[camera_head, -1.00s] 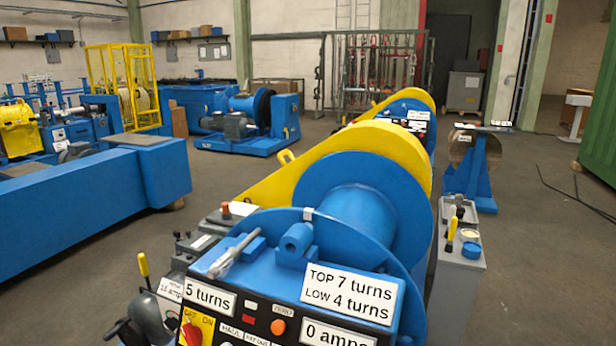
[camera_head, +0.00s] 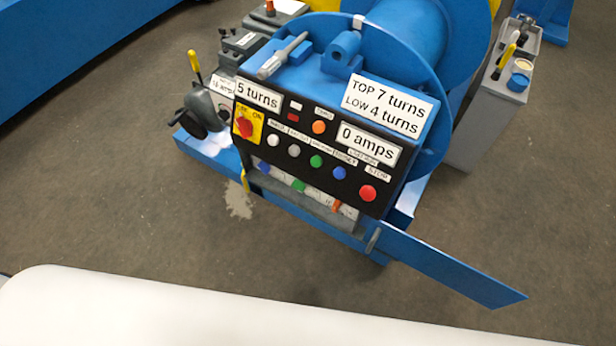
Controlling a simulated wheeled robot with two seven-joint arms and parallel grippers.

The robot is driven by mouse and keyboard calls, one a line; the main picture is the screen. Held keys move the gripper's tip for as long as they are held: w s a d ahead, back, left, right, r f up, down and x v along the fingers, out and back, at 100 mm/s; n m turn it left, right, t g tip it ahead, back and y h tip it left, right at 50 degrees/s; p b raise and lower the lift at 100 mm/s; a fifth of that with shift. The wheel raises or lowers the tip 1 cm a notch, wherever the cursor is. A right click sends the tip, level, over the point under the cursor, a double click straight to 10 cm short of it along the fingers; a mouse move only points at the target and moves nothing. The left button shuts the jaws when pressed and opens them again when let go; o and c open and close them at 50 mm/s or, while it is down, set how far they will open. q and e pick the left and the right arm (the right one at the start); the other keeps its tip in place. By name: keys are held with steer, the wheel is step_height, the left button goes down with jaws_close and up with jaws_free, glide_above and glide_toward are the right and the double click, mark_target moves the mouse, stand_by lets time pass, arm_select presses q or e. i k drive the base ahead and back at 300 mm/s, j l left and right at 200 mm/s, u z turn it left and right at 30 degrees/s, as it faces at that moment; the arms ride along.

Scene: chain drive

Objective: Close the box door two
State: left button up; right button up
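A blue control box with a black front panel (camera_head: 306,158) stands on the winch in the middle of the head view. It carries a red and yellow rotary switch, several coloured buttons and labels such as "5 turns", "0 amps" and "TOP 7 turns LOW 4 turns". Below the panel is an open compartment (camera_head: 297,187) with small coloured parts inside. Whether this is door two I cannot tell. Neither gripper is in view.
A blue winch drum (camera_head: 395,40) is behind the panel. A grey cabinet with a yellow-handled lever (camera_head: 496,100) stands to the right. A grey unit with a yellow lever (camera_head: 205,100) is at the left. A large white surface fills the bottom edge.

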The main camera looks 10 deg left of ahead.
mark_target(445, 270)
steer(key=l+z, duration=0.15)
steer(key=z, duration=1.1)
